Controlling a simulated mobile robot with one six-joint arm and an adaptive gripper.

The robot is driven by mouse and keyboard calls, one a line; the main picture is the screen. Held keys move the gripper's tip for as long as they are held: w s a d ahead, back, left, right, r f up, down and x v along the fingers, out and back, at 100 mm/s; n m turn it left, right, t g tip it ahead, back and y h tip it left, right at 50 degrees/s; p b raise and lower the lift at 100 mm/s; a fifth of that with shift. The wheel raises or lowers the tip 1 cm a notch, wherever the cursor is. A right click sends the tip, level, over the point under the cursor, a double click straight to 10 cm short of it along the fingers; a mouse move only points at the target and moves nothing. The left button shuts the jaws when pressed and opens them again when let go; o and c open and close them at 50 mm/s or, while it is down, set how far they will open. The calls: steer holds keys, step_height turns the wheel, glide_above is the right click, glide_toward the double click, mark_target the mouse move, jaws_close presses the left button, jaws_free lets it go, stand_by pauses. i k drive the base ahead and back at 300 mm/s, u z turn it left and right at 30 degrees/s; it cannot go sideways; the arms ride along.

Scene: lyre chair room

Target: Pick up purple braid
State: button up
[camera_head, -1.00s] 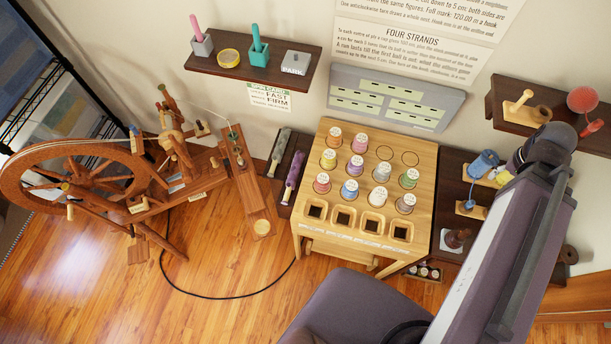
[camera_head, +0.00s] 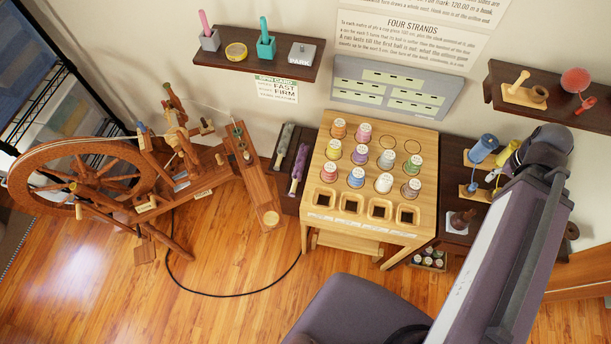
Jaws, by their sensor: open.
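A purple braid (camera_head: 299,167) lies lengthwise on a narrow dark shelf (camera_head: 291,196) just left of the wooden table. A grey-green braid (camera_head: 284,143) lies beside it on the same shelf, to its left and farther back. My gripper is not in view. Only my arm shows, rising along the right side, well right of the purple braid and apart from it.
The light wooden table (camera_head: 326,230) holds several coloured spools and empty square holes. A spinning wheel (camera_head: 83,180) stands left of the braids, and a black cable (camera_head: 235,294) curves over the floor. A dark wall shelf (camera_head: 231,66) holds tools.

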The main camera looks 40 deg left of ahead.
mark_target(299, 167)
steer(key=k, duration=2.05)
steer(key=u, duration=1.4)
steer(key=i, duration=1)
steer(key=z, duration=0.1)
